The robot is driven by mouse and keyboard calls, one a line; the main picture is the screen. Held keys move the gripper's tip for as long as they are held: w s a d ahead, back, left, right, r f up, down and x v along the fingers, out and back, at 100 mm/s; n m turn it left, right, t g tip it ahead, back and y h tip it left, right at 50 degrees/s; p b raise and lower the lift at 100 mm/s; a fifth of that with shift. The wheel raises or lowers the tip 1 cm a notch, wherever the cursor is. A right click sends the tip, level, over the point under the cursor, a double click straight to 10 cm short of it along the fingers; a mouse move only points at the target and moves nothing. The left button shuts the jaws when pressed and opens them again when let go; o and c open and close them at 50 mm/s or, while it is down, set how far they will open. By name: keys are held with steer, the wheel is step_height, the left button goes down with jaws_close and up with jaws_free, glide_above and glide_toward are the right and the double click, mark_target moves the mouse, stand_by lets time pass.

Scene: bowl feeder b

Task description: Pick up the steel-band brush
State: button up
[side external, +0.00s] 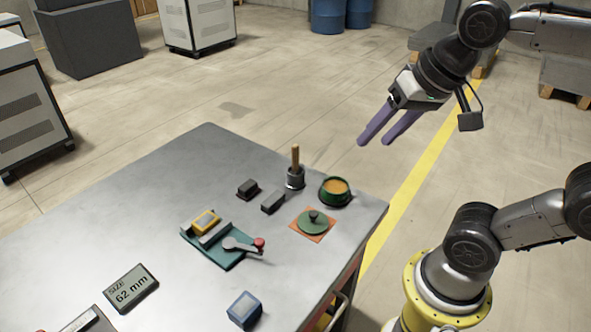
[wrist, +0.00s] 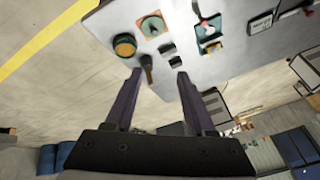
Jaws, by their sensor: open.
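What looks like the steel-band brush (side external: 295,160) stands upright near the table's far right edge, a wooden handle rising from a grey metal-looking cylinder. Whether that cylinder is its band or a separate holder, I cannot tell. In the wrist view the brush (wrist: 147,66) shows small, close to the left fingertip in the picture. My gripper (side external: 376,143) has two purple fingers, spread apart and empty. It hangs in the air to the right of the brush, beyond the table edge in the side view. The fingers also show in the wrist view (wrist: 160,73).
Beside the brush on the steel table (side external: 185,265) are a green bowl (side external: 335,191) with orange contents, a green knobbed lid (side external: 313,222) on an orange square, and two dark blocks (side external: 272,201). A lever fixture (side external: 222,246) and a blue box (side external: 244,309) stand nearer.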

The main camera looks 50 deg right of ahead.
steer(key=w+d+r+m+g, duration=0.1)
steer(key=w+d+r+m, duration=0.15)
steer(key=w+m, duration=0.5)
steer(key=m+g, duration=0.4)
steer(key=g, duration=0.1)
glide_above(295, 146)
step_height(295, 146, down, 13)
steer(key=shift+r, duration=0.1)
step_height(295, 146, down, 8)
steer(key=shift+r, duration=0.2)
steer(key=shift+d+f, duration=0.15)
steer(key=shift+f, duration=2.75)
steer(key=shift+c, duration=0.2)
jaws_close()
